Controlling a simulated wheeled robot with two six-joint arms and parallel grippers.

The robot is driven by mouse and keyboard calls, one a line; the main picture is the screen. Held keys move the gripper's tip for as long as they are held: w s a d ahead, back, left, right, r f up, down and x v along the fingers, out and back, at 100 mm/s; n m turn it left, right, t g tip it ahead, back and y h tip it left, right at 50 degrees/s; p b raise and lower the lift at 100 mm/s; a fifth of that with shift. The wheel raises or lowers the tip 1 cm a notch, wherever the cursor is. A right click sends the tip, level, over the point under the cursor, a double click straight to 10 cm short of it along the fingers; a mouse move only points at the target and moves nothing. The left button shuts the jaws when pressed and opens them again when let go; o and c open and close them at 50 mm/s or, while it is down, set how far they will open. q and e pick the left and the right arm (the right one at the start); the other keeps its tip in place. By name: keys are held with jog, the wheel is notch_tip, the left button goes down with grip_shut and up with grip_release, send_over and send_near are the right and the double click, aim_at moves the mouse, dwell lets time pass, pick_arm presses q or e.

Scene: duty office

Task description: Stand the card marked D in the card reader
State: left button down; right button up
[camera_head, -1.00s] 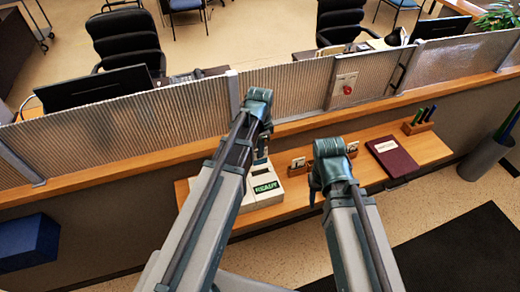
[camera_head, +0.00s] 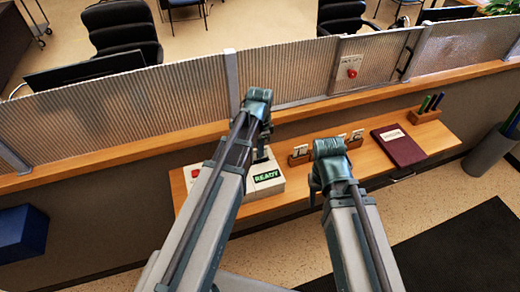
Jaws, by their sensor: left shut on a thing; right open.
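The card reader (camera_head: 276,189) is a pale box on the wooden shelf, with a lit green READY display. My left arm crosses in front of it and hides much of it. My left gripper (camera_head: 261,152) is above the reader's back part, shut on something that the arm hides. Small pale cards stand in wooden holders (camera_head: 299,159) to the right of the reader. Their letters are too small to read, so I cannot tell which is D. My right gripper (camera_head: 314,188) is open, near the shelf's front edge, right of the reader.
A dark red book (camera_head: 398,146) lies on the shelf (camera_head: 370,165), right of the cards. A pen block (camera_head: 425,116) stands beyond it. A ribbed screen (camera_head: 120,112) runs behind the counter. A grey bin (camera_head: 488,155) stands at the right.

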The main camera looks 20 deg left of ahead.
pick_arm(q)
jog(key=shift+f, duration=0.3)
jog(key=c, duration=0.9)
grip_release()
jog(key=shift+c, duration=0.2)
jog(key=shift+r, duration=0.15)
notch_tip(320, 180, up, 14)
jog(key=p, duration=1.3)
jog(key=shift+f+p, duration=0.2)
jog(key=shift+p, duration=0.1)
jog(key=shift+f, duration=0.1)
